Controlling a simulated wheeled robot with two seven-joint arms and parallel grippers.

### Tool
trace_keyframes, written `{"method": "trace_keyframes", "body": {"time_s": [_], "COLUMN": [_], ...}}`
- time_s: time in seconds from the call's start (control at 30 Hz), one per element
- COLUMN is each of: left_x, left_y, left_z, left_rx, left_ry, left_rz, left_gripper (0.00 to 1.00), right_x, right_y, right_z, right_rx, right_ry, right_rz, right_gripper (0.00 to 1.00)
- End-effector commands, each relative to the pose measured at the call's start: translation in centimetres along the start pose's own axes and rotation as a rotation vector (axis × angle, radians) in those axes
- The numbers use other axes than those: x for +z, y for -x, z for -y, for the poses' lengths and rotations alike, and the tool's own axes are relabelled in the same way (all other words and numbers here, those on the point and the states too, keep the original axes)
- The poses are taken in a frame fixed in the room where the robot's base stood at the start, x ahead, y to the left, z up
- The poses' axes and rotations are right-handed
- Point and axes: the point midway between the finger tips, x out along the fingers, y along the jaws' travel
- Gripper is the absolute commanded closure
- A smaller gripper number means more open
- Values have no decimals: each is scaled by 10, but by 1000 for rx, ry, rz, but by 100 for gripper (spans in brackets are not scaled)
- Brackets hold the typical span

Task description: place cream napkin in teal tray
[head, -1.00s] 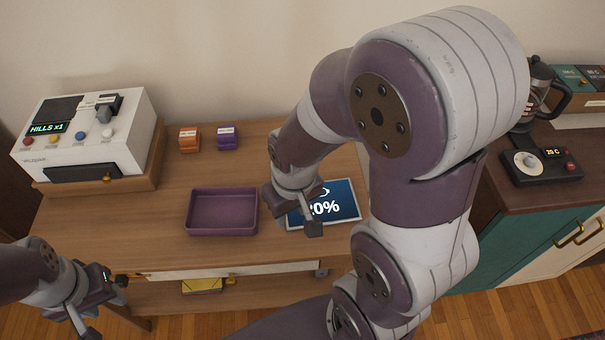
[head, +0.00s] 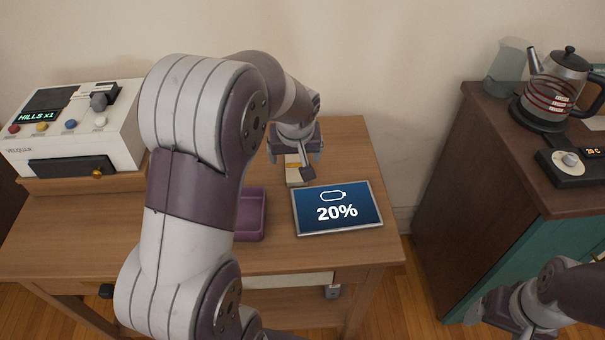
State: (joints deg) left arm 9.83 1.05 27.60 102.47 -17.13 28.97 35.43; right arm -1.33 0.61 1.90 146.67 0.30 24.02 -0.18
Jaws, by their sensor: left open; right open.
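My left gripper (head: 296,164) is open above the back of the wooden table, behind the tablet. A small cream piece (head: 292,174), which looks like the cream napkin, shows between and below its fingers; it is partly hidden, and I cannot tell whether they touch it. A purple tray (head: 251,215) stands on the table left of the tablet, its left part hidden by my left arm. No teal tray is visible. My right gripper (head: 497,318) is at the lower right, open and empty, in front of the dark cabinet.
A tablet (head: 337,209) reading 20% lies on the table (head: 60,235). A white machine (head: 75,130) stands at the left. A dark-topped cabinet (head: 500,140) at the right carries a kettle (head: 560,85), a glass jug (head: 507,62) and a control box (head: 578,165).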

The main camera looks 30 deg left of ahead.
Motion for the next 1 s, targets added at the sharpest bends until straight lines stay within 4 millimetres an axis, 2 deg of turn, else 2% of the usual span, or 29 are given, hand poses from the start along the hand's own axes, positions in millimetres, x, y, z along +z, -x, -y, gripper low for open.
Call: {"method": "trace_keyframes", "body": {"time_s": [0.03,0.17,0.4,0.5,0.7,0.77,0.8,0.9,1.0], "left_x": [1,0,-6,-6,-6,-6,-6,-6,-6], "left_y": [-11,-24,-67,-74,-74,-74,-74,-74,-74], "left_z": [0,-1,-6,-6,-6,-6,-6,-6,-6], "left_rx": [-1,0,1,1,1,1,1,1,2], "left_ry": [-1,-2,-2,-1,-2,-2,-2,-2,-2], "left_rz": [2,1,1,1,0,0,0,0,0], "left_gripper": [14,14,14,14,14,33,46,74,79], "right_x": [0,0,2,2,2,2,2,2,2], "right_y": [-3,-4,-12,-13,-12,-12,-12,-12,-12], "right_z": [0,0,0,0,0,0,0,0,0], "right_rx": [0,0,0,0,0,0,0,0,0], "right_ry": [0,0,0,0,0,0,0,0,0], "right_rz": [0,0,0,0,0,0,0,0,0], "right_gripper": [19,19,19,19,19,19,19,19,19]}}
